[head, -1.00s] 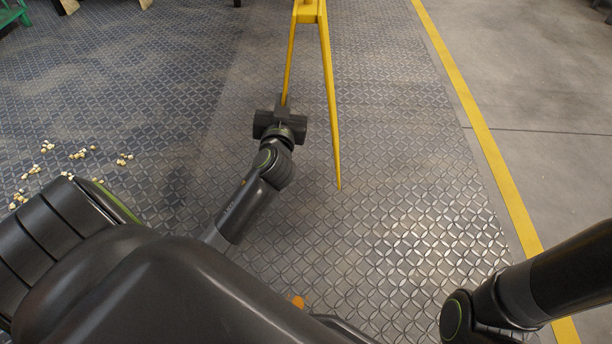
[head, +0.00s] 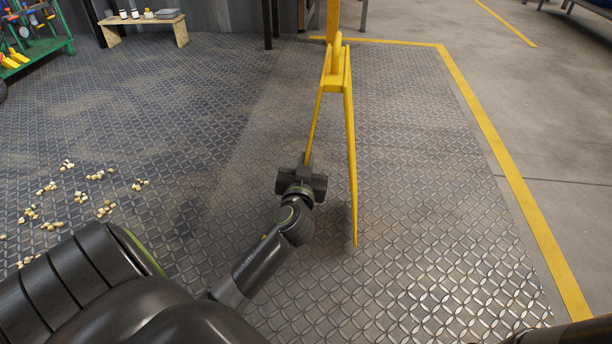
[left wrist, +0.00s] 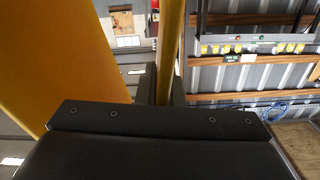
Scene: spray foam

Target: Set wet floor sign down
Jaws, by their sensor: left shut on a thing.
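The yellow wet floor sign (head: 352,150) stands upright, seen edge-on in the head view, with its two panels spread below the hinge. My left gripper (head: 305,168) is shut on the sign's left panel, low down. In the left wrist view the yellow sign (left wrist: 70,60) fills the left side, and a thin yellow edge runs down between the fingers of my left gripper (left wrist: 162,90). I cannot tell from the pictures whether the sign's feet touch the floor. My right gripper is not in view; only a bit of my right arm shows at the lower right.
Pale popcorn-like foam bits (head: 80,198) lie scattered on the patterned metal floor (head: 420,200) at left. A low wooden bench (head: 140,22) and a green rack (head: 35,55) stand at the back left. A yellow floor line (head: 520,190) runs along the right. The floor around the sign is clear.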

